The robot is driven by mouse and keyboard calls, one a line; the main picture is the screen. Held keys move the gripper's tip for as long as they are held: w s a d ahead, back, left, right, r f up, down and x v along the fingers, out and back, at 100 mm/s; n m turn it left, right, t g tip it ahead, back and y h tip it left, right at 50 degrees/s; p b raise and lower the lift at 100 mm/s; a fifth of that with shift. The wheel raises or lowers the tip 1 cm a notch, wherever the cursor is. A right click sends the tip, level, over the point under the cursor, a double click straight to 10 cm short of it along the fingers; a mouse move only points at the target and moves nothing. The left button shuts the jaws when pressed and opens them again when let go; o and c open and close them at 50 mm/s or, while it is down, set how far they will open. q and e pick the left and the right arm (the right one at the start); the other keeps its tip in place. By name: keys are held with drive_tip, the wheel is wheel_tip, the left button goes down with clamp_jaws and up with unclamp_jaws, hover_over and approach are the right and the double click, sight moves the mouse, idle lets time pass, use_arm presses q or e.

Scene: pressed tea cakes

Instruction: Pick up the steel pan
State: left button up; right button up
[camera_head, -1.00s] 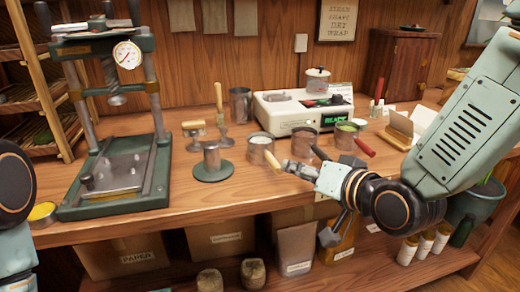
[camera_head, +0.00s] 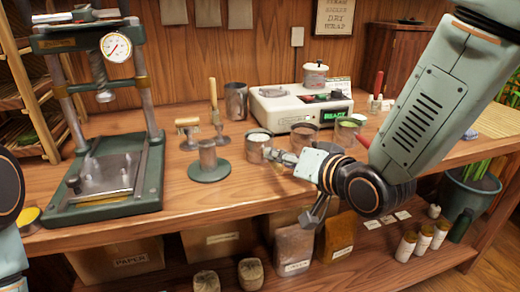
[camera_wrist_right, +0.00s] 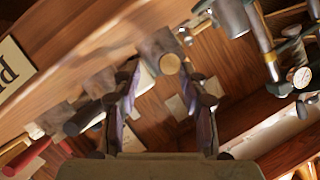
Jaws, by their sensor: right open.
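Three small steel pans stand in a row on the wooden bench. The nearest pan (camera_head: 257,148) has pale contents, and its wooden handle end (camera_wrist_right: 170,64) shows between the fingers in the right wrist view. The middle pan (camera_head: 303,136) has a black handle (camera_wrist_right: 84,118). The far pan (camera_head: 347,131) has greenish contents and a red handle (camera_wrist_right: 26,156). My right gripper (camera_head: 279,157) is open, just in front of the nearest pan and hiding most of its handle in the head view. Contact cannot be told. My left gripper is out of view.
A green press (camera_head: 110,175) with a dial stands at the left. A round-based metal stand (camera_head: 209,165) is left of the pans. A white scale (camera_head: 300,108) showing a green display stands behind them. The bench front between press and gripper is clear.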

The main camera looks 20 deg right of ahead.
drive_tip(key=shift+w+a+f, duration=0.15)
drive_tip(key=shift+w+a, duration=0.05)
drive_tip(key=shift+a, duration=0.1)
drive_tip(key=x, duration=0.1)
drive_tip(key=b+x, duration=0.1)
drive_tip(key=x, duration=0.1)
drive_tip(key=shift+a, duration=0.3)
drive_tip(key=shift+w+f+b, duration=0.1)
drive_tip(key=shift+w+b, duration=0.2)
drive_tip(key=shift+w, duration=0.2)
drive_tip(key=shift+s, duration=0.1)
drive_tip(key=shift+s, duration=0.1)
drive_tip(key=c, duration=0.9)
clamp_jaws()
